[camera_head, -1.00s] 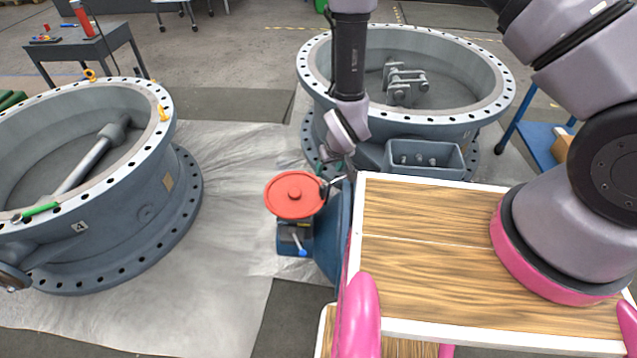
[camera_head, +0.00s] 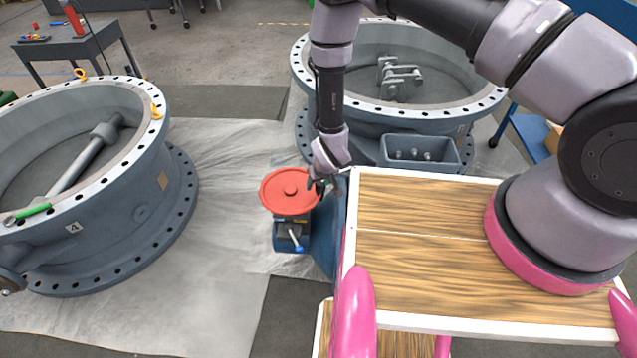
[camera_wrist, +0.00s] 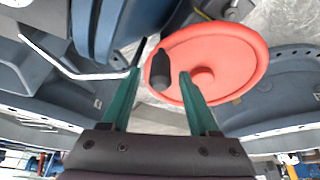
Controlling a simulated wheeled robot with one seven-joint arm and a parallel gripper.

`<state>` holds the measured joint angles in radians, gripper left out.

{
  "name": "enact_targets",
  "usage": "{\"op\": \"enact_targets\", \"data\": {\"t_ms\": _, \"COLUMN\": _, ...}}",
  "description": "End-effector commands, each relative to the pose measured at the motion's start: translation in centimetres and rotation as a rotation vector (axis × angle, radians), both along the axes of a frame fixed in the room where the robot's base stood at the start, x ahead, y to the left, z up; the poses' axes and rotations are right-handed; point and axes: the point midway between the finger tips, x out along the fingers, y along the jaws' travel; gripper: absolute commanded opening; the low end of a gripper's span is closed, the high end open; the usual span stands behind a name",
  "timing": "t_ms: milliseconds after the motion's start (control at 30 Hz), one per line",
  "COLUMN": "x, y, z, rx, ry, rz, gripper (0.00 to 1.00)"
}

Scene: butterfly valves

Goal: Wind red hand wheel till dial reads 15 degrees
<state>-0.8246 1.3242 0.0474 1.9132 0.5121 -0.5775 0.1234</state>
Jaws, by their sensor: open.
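The red hand wheel (camera_head: 289,190) is a flat disc with a small hub, left of the wooden-topped platform in the head view. In the wrist view the red wheel (camera_wrist: 215,62) fills the upper middle right, and a dark handle knob (camera_wrist: 160,70) stands at its rim. My gripper (camera_wrist: 158,72) is open. Its two green fingers lie on either side of the knob in that picture; whether the knob is between them in depth I cannot tell. In the head view my gripper (camera_head: 322,184) is at the wheel's right rim. The dial face and its reading cannot be seen.
A blue-handled lever (camera_head: 297,245) sits below the wheel. A bent metal rod (camera_wrist: 75,66) is left of my fingers in the wrist view. Large flanged valve bodies stand at left (camera_head: 100,225) and behind (camera_head: 400,110). The wooden platform (camera_head: 420,235) lies close at right.

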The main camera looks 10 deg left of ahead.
Motion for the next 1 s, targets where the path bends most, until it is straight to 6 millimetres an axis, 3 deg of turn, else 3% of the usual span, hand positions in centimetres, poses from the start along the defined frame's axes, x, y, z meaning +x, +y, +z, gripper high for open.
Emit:
{"op": "enact_targets", "data": {"t_ms": 167, "x": 0.01, "y": 0.00, "z": 0.00, "rx": 0.000, "ry": 0.000, "rz": 0.000, "gripper": 0.61}}
{"op": "enact_targets", "data": {"t_ms": 200, "x": 0.01, "y": 0.00, "z": 0.00, "rx": 0.000, "ry": 0.000, "rz": 0.000, "gripper": 0.57}}
{"op": "enact_targets", "data": {"t_ms": 333, "x": 0.01, "y": 0.01, "z": 0.02, "rx": 0.000, "ry": 0.000, "rz": 0.000, "gripper": 0.07}}
{"op": "enact_targets", "data": {"t_ms": 367, "x": 0.00, "y": 0.00, "z": 0.01, "rx": 0.000, "ry": 0.000, "rz": 0.000, "gripper": 0.00}}
{"op": "enact_targets", "data": {"t_ms": 1000, "x": 0.00, "y": 0.00, "z": 0.04, "rx": 0.000, "ry": 0.000, "rz": -0.001, "gripper": 0.00}}
